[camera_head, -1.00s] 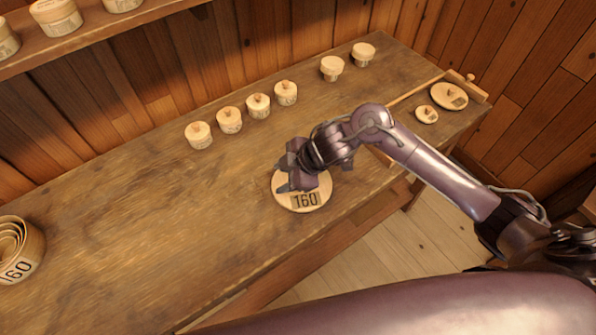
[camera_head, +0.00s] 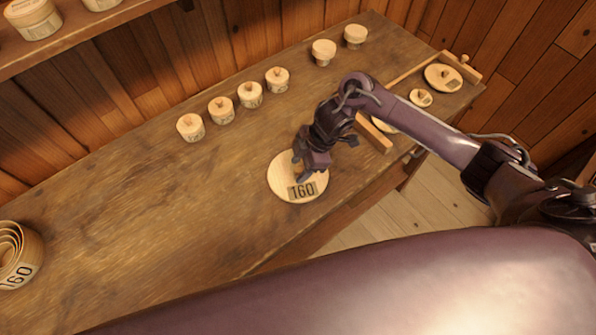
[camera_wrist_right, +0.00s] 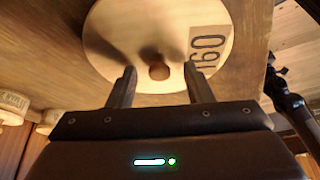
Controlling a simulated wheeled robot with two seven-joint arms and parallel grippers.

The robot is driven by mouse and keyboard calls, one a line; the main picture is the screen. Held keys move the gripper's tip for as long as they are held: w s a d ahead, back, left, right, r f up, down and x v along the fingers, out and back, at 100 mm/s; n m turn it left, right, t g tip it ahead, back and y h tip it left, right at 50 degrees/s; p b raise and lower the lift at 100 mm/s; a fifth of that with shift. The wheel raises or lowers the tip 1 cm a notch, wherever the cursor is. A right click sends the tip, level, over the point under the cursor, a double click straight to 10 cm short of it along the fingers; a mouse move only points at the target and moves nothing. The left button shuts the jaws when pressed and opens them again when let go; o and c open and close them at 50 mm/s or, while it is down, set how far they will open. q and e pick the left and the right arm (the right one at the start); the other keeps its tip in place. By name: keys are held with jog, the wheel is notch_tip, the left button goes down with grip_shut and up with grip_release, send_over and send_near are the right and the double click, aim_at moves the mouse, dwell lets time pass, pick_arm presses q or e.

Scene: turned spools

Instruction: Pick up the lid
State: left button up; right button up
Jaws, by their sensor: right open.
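The lid (camera_head: 283,184) is a round, pale wooden disc marked 160, lying flat on the bench. It also shows in the right wrist view (camera_wrist_right: 120,35), with a small round knob (camera_wrist_right: 159,72) at its middle. My right gripper (camera_head: 300,172) is over the lid in the head view. In the right wrist view its two fingers (camera_wrist_right: 160,82) are apart, one on each side of the knob, with gaps to it. I cannot tell how high the fingertips are above the lid. My left gripper is not in view.
Several small lidded pots (camera_head: 221,110) stand in a row behind the lid. Nested round boxes (camera_head: 18,262) marked 160 stand at the left. The bench left of the lid is clear.

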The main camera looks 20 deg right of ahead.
grip_shut()
dwell(0.3)
jog(key=shift+w+r, duration=0.1)
